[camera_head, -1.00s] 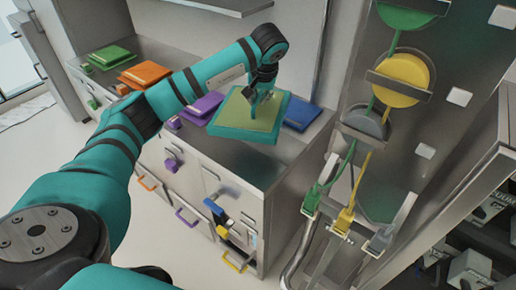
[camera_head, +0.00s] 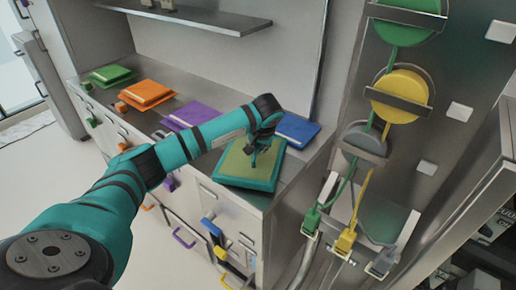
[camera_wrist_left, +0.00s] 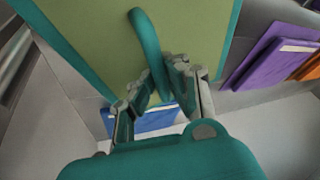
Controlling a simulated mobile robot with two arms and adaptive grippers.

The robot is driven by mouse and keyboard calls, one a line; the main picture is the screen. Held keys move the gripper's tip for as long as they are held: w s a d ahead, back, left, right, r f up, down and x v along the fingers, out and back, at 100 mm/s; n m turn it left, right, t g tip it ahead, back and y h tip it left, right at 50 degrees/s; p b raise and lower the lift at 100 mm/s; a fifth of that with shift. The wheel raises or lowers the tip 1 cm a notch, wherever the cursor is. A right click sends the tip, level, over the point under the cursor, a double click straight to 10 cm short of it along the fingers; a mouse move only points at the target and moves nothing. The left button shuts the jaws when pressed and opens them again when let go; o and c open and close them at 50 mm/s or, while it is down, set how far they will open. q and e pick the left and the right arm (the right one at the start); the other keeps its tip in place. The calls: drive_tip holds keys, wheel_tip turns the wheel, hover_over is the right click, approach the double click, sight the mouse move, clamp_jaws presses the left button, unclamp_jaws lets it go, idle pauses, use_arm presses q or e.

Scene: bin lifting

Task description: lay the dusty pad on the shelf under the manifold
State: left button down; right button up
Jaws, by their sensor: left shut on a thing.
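The dusty pad (camera_head: 235,168) is a flat olive-green square with a teal border and a teal loop handle. It is over the counter's near right end; I cannot tell whether it touches the top. My left gripper (camera_head: 252,150) is shut on the handle from above. In the left wrist view the fingers (camera_wrist_left: 155,82) close on the handle (camera_wrist_left: 147,40), and the pad (camera_wrist_left: 85,40) fills the upper part. The manifold (camera_head: 400,98), with green, yellow and grey discs, is on the right panel. My right gripper is not in view.
Blue (camera_head: 298,129), purple (camera_head: 193,113), orange (camera_head: 146,94) and green (camera_head: 108,76) flat pads lie along the counter (camera_head: 222,92). Green (camera_head: 311,220), yellow (camera_head: 346,240) and grey (camera_head: 381,262) connectors stand at the shelf's front. A wall shelf (camera_head: 190,14) is above the counter.

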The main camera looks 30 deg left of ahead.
use_arm(q)
drive_tip(key=shift+f, duration=0.5)
drive_tip(key=c, duration=1.4)
unclamp_jaws()
drive_tip(key=shift+r, duration=0.1)
